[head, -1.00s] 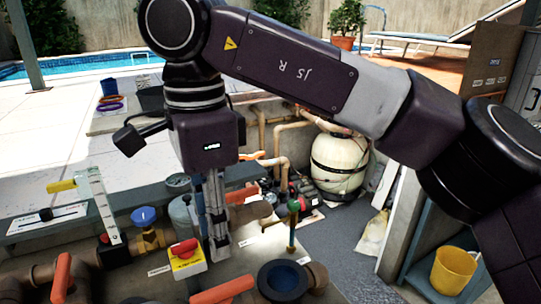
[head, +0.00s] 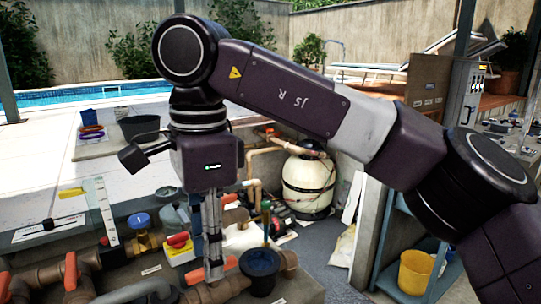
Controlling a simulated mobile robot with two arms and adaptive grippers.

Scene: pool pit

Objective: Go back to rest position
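My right arm (head: 285,90) reaches across the view from the right, its upper link over the pool pit. My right gripper (head: 213,262) hangs from it, fingers pointing down, in front of the pipework. The fingers show as a narrow pair of grey bars, seen nearly edge-on, so their opening is unclear. Nothing is seen held in them. My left gripper does not show.
Brown pipes with orange handles (head: 71,270) and a blue-topped valve (head: 140,222) fill the lower left. A cream filter tank (head: 308,186) stands behind. A blue shelf with a yellow bucket (head: 415,271) is at right. Grey floor (head: 320,265) lies between.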

